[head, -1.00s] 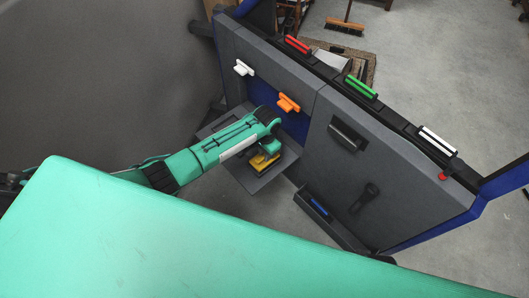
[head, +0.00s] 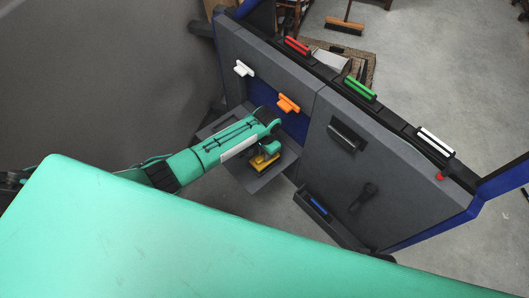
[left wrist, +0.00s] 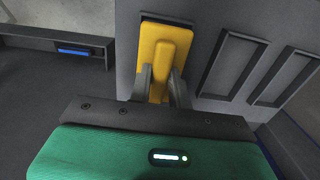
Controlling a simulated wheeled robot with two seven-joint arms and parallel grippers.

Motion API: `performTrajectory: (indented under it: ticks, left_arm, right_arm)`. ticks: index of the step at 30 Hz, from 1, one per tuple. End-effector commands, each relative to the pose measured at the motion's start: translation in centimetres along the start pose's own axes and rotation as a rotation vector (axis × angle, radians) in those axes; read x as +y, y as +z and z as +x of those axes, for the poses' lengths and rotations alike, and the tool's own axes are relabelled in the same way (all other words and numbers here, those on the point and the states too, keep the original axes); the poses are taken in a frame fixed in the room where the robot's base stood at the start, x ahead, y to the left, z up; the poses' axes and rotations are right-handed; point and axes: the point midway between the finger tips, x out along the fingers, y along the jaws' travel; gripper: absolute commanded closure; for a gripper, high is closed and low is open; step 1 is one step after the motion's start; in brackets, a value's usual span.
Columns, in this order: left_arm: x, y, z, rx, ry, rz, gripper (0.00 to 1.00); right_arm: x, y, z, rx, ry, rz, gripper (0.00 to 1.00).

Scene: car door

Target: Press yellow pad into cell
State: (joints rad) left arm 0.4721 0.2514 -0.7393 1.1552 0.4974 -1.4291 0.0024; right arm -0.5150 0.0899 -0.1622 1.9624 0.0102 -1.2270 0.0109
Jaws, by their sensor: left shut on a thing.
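The yellow pad (left wrist: 162,52) is between the fingers of my left gripper (left wrist: 160,88), which is shut on it. In the left wrist view the pad covers most of a dark-rimmed cell (left wrist: 166,18) in a grey panel (left wrist: 208,14). I cannot tell how deep the pad sits in it. Two more cells, (left wrist: 234,66) and (left wrist: 285,78), show empty to the right. In the head view the pad (head: 262,164) shows under my left gripper (head: 264,150), over the grey panel (head: 284,166) beside the door. My right gripper is not in view.
The grey car door (head: 390,165) stands right of my left arm. It bears white (head: 243,69) and orange (head: 288,103) clips. Red, green and white-black pieces lie along its top edge. A dark tray (head: 335,228) holds a blue strip (head: 319,206), also visible in the left wrist view (left wrist: 75,51).

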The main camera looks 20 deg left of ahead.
Motion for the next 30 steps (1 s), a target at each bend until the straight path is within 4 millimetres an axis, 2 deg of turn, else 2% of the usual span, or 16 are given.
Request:
performTrajectory:
  ticks: [7,30]
  left_arm:
    - [0.0,0.0,-0.1,-0.001,0.001,0.000,1.00]
    - [0.0,0.0,1.0,0.000,0.000,0.000,1.00]
  right_arm:
    - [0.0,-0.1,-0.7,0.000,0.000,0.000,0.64]
    - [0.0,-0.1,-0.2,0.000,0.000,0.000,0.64]
